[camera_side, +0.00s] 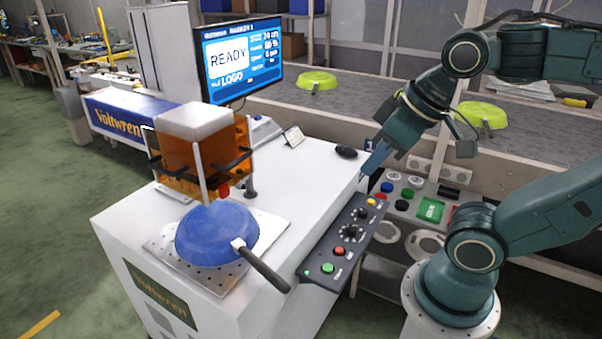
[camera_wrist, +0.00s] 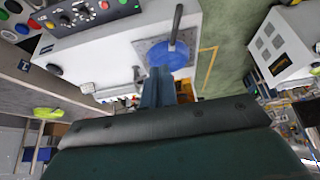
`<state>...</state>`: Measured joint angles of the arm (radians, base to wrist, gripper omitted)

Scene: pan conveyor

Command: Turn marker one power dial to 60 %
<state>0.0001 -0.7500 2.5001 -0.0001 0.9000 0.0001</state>
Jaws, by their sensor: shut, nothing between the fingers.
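The marker's control panel (camera_side: 333,247) is a dark strip on the front edge of the white cabinet. It carries two black dials, one (camera_side: 362,213) above the other (camera_side: 350,232), with red, green and yellow buttons. Which dial is power, and its setting, is too small to read. The panel also shows at the upper left of the wrist view (camera_wrist: 80,14). My gripper (camera_side: 372,164) is shut and empty, above and behind the panel's far end, apart from the dials. Its blue-grey fingers show in the wrist view (camera_wrist: 158,88). The monitor (camera_side: 241,60) reads READY.
A blue pan (camera_side: 215,232) lies on the perforated plate under the orange-shielded marker head (camera_side: 200,150), its handle reaching toward the panel. A black mouse (camera_side: 346,152) sits near my gripper. Green pans (camera_side: 317,79) are on the conveyor behind. A button box (camera_side: 430,208) stands right of the panel.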

